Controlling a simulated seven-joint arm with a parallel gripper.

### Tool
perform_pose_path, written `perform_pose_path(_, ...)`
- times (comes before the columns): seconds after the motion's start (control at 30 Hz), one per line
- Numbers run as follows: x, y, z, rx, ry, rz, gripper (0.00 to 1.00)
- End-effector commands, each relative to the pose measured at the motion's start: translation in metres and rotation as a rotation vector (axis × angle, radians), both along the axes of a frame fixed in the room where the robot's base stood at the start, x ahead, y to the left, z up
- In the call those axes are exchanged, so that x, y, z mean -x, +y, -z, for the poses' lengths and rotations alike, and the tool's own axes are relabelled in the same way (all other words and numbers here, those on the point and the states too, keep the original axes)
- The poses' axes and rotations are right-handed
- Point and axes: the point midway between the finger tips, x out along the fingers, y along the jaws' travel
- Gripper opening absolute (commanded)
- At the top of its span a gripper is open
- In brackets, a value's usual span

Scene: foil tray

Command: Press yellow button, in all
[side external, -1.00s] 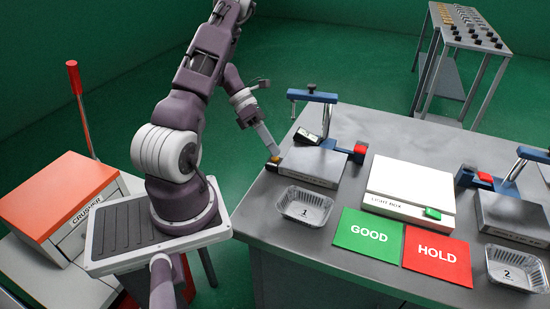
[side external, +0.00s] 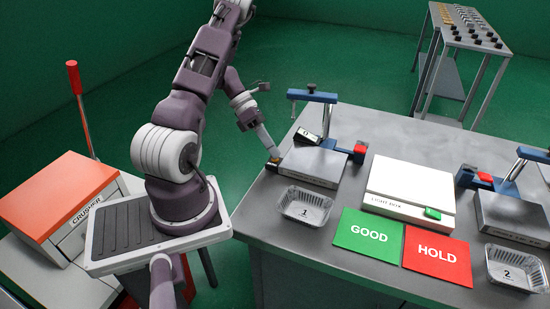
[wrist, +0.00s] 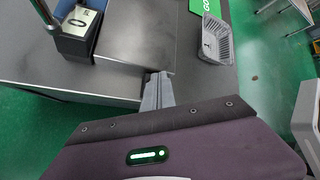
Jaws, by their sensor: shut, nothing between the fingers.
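The yellow button (side external: 274,161) is a small yellow-orange cap on a dark base at the left corner of a grey press block labelled on its front (side external: 310,167). My gripper (side external: 272,152) is shut and empty, pointing down with its fingertips at the top of the button. I cannot tell for sure how far the cap is pushed in. In the wrist view the closed fingers (wrist: 157,92) reach the edge of the grey block, and the button is hidden behind them. A black counter (wrist: 80,32) with a display stands by the block.
Foil tray 1 (side external: 305,206) sits just in front of the block. The green GOOD mat (side external: 367,233), red HOLD mat (side external: 437,256) and white light box (side external: 408,187) lie to the right. Foil tray 2 (side external: 514,268) is at the far right. A blue clamp arm (side external: 313,97) rises behind the block.

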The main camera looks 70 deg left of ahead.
Motion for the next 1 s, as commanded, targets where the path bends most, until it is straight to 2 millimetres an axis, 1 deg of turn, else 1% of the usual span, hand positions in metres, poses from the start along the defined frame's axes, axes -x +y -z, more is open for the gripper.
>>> perform_pose_path(0.33, 0.0, 0.0, -0.001, 0.0, 0.0, 0.0, 0.0)
perform_pose_path(0.6, 0.0, 0.0, -0.015, -0.001, -0.002, 0.0, 0.0)
perform_pose_path(0.9, 0.0, 0.0, -0.017, 0.0, 0.0, 0.0, 0.0)
perform_pose_path(1.0, 0.0, 0.0, -0.024, -0.001, -0.001, 0.0, 0.0)
